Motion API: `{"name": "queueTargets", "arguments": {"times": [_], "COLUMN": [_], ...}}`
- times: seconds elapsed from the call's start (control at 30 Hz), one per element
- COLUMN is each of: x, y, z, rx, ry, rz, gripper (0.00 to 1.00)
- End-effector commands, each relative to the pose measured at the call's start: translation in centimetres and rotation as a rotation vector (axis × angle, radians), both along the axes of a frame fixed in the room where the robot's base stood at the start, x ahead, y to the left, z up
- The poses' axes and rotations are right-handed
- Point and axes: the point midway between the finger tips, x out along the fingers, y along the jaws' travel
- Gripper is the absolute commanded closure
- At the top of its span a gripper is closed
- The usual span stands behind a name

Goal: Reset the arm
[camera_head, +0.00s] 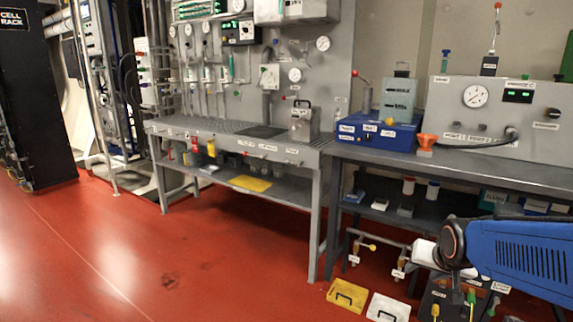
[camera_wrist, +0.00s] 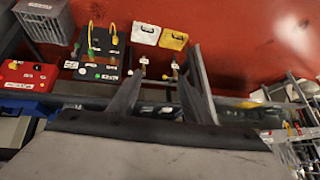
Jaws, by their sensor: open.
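My arm shows at the right edge of the head view as a blue link (camera_head: 525,252) with a dark round joint, in front of the right bench's lower part. My gripper (camera_wrist: 166,75) shows in the wrist view with its two grey fingers apart and nothing between them. Beyond the fingers are the red floor and some items on it. My gripper cannot be made out in the head view.
The right bench (camera_head: 458,172) bears a blue box (camera_head: 375,132) and a gauge panel (camera_head: 497,112). A yellow tray (camera_head: 347,295) and a white tray (camera_head: 388,308) lie on the floor. A black board with cables (camera_wrist: 103,45) lies nearby. Red floor (camera_head: 190,255) at left is clear.

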Motion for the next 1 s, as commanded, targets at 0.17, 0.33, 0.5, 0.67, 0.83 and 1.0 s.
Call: {"name": "queueTargets", "arguments": {"times": [0.17,0.33,0.5,0.67,0.83,1.0], "x": [-5.5,-11.0,-15.8,-18.3,-19.1,-19.1], "y": [2.5,4.4,5.6,6.2,6.3,6.3], "z": [1.4,2.2,2.5,2.5,2.5,2.5], "rx": [-0.035,-0.062,-0.085,-0.096,-0.100,-0.099], "ry": [0.066,0.133,0.191,0.223,0.233,0.233], "rz": [0.107,0.212,0.306,0.357,0.373,0.373], "gripper": [0.55,0.55,0.55,0.55,0.55,0.55]}}
